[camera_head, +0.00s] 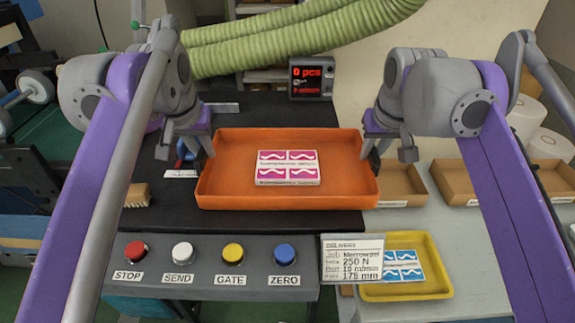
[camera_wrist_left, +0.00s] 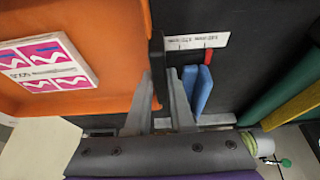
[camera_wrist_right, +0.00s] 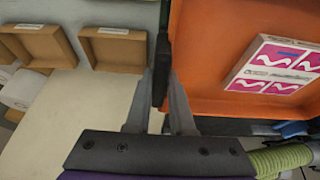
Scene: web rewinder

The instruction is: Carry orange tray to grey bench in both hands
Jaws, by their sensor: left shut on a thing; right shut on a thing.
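The orange tray (camera_head: 225,185) is in the middle of the head view, over the black surface and reaching past its right edge. A stack of pink-and-white labels (camera_head: 287,167) lies in it. My left gripper (camera_head: 207,153) is shut on the tray's left end wall; in the left wrist view its fingers (camera_wrist_left: 160,92) close on a dark part at that wall. My right gripper (camera_head: 369,157) is shut on the right end wall, also seen in the right wrist view (camera_wrist_right: 160,92). The grey bench (camera_head: 478,262) is at the right. I cannot tell whether the tray touches the black surface.
A yellow tray (camera_head: 440,290) with blue labels and a job card (camera_head: 352,259) stand at the bench's front left. Brown boxes (camera_head: 402,186) line its back. A button panel (camera_head: 208,266) is in front, a brush (camera_head: 138,195) at left, a red-digit display (camera_head: 311,80) behind. Mid-bench is bare.

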